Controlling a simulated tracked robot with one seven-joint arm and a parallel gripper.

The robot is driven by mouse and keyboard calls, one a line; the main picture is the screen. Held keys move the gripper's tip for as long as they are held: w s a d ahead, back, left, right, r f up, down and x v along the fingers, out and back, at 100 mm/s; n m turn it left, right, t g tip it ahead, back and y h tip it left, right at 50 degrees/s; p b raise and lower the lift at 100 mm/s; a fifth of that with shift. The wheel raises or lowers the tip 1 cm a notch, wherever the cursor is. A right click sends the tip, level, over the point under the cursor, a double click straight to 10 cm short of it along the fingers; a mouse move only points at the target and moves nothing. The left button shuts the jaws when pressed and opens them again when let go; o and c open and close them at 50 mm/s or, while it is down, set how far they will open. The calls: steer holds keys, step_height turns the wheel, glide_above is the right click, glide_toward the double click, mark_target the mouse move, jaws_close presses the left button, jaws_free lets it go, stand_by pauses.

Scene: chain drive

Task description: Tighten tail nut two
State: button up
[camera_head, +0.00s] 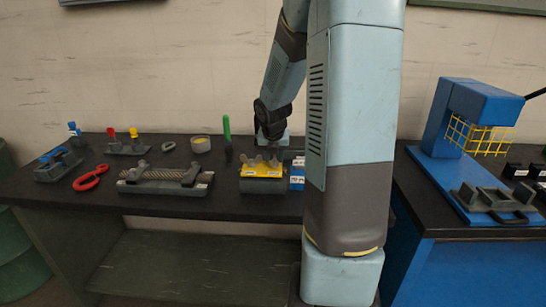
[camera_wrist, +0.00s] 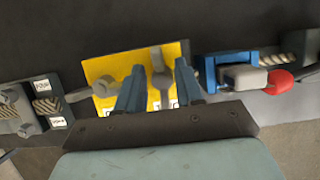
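A yellow plate (camera_wrist: 110,65) with grey wing nuts lies below my gripper in the wrist view. It is also the yellow-topped block on the dark bench in the head view (camera_head: 262,170). One grey nut (camera_wrist: 158,62) stands between my fingers; another grey nut (camera_wrist: 104,86) is just left of them. My gripper (camera_wrist: 160,70) has its two blue fingers apart, one on each side of the middle nut, with visible gaps. Whether a finger touches it lower down is hidden. White labels on the plate are partly covered and unreadable, so I cannot tell which nut is number two.
A grey block with a ropelike piece (camera_wrist: 45,105) is left of the plate, and a blue fixture (camera_wrist: 225,72) with a red-tipped handle (camera_wrist: 282,80) is close on its right. A chain fixture (camera_head: 165,182) and red ring tool (camera_head: 90,178) lie further left. A blue press (camera_head: 470,120) stands right.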

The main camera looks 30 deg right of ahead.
steer(key=shift+c, duration=0.4)
jaws_close()
